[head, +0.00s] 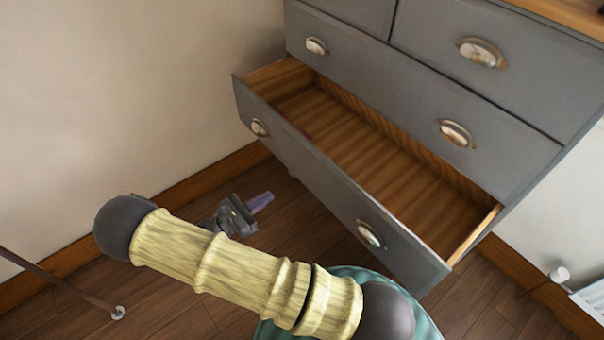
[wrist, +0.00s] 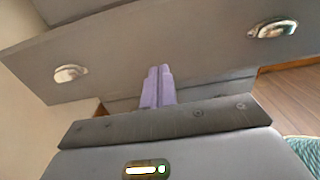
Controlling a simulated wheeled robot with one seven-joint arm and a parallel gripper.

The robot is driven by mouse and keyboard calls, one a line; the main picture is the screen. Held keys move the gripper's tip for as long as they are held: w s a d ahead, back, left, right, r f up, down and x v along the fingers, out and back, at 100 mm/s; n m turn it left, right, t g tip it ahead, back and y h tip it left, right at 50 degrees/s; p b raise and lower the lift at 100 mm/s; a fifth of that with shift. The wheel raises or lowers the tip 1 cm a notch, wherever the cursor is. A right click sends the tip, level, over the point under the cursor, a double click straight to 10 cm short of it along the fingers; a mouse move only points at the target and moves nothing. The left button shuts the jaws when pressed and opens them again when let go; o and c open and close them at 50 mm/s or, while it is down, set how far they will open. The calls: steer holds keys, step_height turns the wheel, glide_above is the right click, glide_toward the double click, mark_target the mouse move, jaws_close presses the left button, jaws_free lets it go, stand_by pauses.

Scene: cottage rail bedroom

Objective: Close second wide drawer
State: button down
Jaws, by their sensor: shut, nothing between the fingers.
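Part of my arm crosses the foreground of the head view.
The wide drawer above (head: 385,90) is shut. A beige wall (head: 120,90) with a wooden baseboard (head: 205,180) stands at left. A teal textured item (head: 425,325) lies partly hidden under my arm. A white radiator (head: 592,298) is at far right. Wooden floor (head: 300,225) surrounds the dresser's front.

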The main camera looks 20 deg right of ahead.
mark_target(312, 169)
steer(key=shift+d, duration=0.1)
steer(key=x, duration=1.4)
